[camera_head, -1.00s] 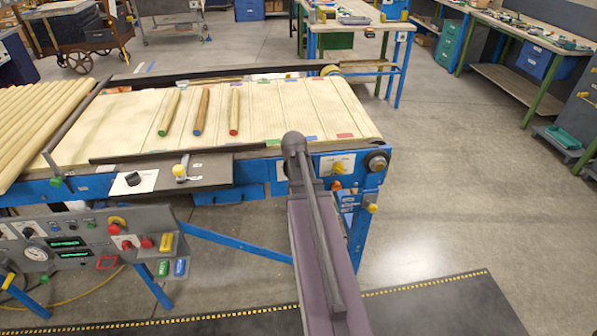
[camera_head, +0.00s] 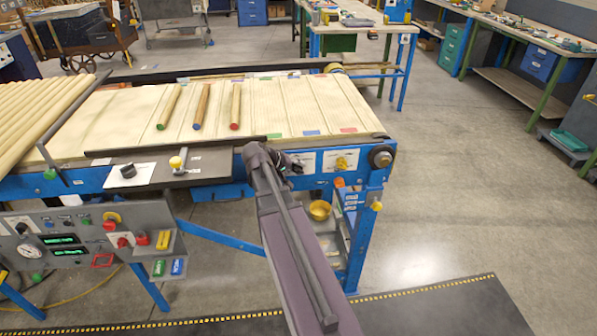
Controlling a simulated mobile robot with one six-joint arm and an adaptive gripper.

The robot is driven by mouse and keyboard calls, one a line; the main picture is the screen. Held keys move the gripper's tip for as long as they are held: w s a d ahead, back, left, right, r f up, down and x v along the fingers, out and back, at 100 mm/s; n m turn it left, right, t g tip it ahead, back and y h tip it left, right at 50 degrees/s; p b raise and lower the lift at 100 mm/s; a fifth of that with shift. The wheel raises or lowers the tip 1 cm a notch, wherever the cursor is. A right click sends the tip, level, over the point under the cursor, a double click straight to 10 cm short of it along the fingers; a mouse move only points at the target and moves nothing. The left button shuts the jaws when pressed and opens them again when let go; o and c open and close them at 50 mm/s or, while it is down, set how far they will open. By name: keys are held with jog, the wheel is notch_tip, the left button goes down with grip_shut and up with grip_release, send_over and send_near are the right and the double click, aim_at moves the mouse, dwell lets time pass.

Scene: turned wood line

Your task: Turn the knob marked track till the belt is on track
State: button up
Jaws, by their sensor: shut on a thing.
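The pale belt (camera_head: 290,97) lies on the blue-framed conveyor, its seams running across it. My gripper (camera_head: 293,163) is at the front rail, beside a white plate (camera_head: 308,161). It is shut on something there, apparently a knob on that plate. My own arm and fingers hide most of the knob, and I cannot read its marking. A yellow knob (camera_head: 341,163) on another white plate is just to the right, uncovered. A black knob (camera_head: 128,171) on a white card is farther left.
Several dowels lie on the belt, including a red-ended one (camera_head: 235,106). A yellow-topped post (camera_head: 177,163) stands on the dark front shelf. A control panel (camera_head: 80,235) with buttons is at lower left. A yellow bowl (camera_head: 320,209) sits under the conveyor. Floor at right is clear.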

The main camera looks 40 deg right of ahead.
dwell(0.5)
jog(key=o, duration=1.2)
jog(key=shift+s, duration=0.1)
jog(key=shift+c, duration=0.2)
jog(key=shift+a, duration=0.1)
